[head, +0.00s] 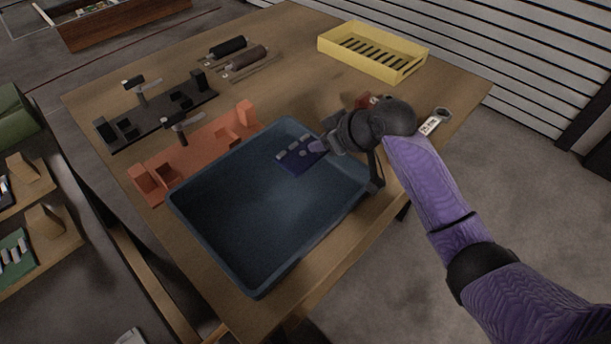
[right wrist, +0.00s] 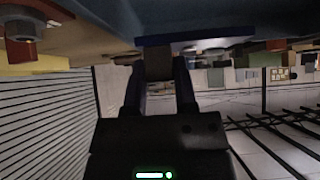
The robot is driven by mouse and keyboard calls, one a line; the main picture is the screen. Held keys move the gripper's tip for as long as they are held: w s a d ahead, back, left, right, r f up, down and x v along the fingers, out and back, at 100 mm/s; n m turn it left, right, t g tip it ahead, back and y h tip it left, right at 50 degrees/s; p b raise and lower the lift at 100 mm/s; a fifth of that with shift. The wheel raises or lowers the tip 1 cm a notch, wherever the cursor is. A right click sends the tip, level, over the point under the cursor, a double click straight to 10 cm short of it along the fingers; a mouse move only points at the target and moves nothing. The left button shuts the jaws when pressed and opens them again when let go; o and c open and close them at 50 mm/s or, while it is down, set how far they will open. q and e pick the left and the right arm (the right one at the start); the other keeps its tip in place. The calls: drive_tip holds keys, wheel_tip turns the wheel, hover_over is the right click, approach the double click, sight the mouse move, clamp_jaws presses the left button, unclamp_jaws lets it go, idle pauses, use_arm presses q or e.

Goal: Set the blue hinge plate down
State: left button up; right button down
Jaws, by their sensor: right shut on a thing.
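The blue hinge plate (head: 301,156) is a flat dark blue piece with a few small pale grey parts along its edge. My right gripper (head: 324,147) is shut on its right side and holds it within the outline of the blue-grey tray (head: 267,287), at the far right part. Whether the plate touches the tray floor I cannot tell. In the right wrist view, the plate shows as a dark blue edge (right wrist: 205,38) by the fingers (right wrist: 160,72). My left gripper is not in view.
An orange fixture (head: 196,153) and a black fixture (head: 160,121), both with clamps, stand left of the tray. A yellow slotted crate (head: 373,52) is at the back. Black and brown rollers (head: 245,60) lie behind. A labelled ring-ended tool (head: 434,122) lies right. The tray's near part is empty.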

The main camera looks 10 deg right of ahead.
sight(322, 174)
wheel_tip(322, 174, down, 6)
drive_tip(key=shift+f+b, duration=0.1)
drive_tip(key=shift+b, duration=1.05)
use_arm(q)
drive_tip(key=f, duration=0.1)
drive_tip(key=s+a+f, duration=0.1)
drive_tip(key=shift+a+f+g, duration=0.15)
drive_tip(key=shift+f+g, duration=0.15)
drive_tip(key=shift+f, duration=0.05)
use_arm(e)
drive_tip(key=shift+c, duration=2)
unclamp_jaws()
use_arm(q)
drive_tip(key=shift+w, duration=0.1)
use_arm(e)
drive_tip(key=shift+r, duration=0.25)
use_arm(q)
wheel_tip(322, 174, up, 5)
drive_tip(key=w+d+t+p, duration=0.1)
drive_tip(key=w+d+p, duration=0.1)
drive_tip(key=p, duration=0.3)
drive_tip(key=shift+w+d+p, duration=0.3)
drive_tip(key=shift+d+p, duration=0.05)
use_arm(e)
drive_tip(key=v, duration=1.2)
